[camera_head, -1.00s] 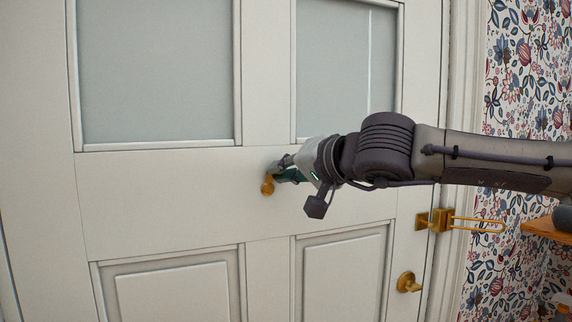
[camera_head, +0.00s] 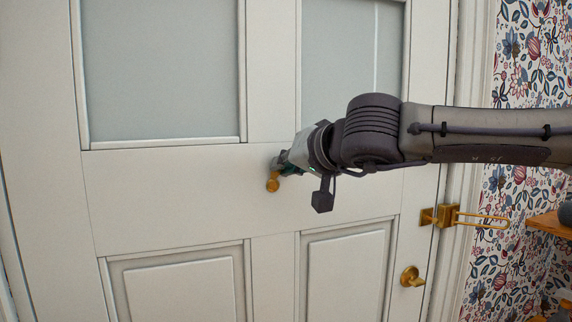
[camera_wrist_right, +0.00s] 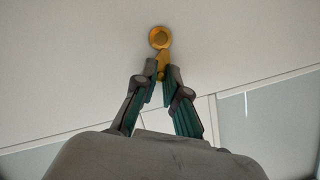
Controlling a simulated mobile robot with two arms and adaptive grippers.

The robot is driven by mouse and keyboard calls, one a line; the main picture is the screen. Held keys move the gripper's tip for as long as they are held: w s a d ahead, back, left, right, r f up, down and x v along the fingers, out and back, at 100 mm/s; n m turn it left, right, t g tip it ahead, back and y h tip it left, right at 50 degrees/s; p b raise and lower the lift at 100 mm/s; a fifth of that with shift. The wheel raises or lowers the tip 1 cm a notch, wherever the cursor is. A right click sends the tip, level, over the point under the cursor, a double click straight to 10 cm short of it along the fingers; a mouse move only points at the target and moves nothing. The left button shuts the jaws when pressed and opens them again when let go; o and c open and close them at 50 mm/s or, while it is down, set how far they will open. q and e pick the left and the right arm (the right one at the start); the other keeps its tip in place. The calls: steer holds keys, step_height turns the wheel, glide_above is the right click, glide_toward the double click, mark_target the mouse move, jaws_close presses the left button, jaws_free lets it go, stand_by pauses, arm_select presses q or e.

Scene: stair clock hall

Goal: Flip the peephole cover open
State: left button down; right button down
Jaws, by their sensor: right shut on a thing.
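A small brass peephole fitting (camera_head: 273,185) is on the white door's middle rail. In the right wrist view its round part (camera_wrist_right: 160,38) lies just past my fingertips, with a slightly darker centre. A narrow brass piece, seemingly the peephole cover (camera_wrist_right: 161,60), runs from the round part to between the fingertips. My right gripper (camera_head: 280,164) is shut on this piece, just above the round part in the head view. It also shows in the right wrist view (camera_wrist_right: 160,73). The fingers hide part of the cover. My left gripper is not in view.
The white door (camera_head: 180,200) has glazed panes above and raised panels below. A brass latch with a long loop (camera_head: 470,217) projects at the door's right edge, under my right arm. A brass knob (camera_head: 411,277) is lower. A wooden shelf (camera_head: 548,224) stands at far right.

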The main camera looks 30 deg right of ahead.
steer(key=shift+r, duration=0.15)
steer(key=c, duration=1.2)
jaws_free()
steer(key=v, duration=1.2)
steer(key=shift+a, duration=0.1)
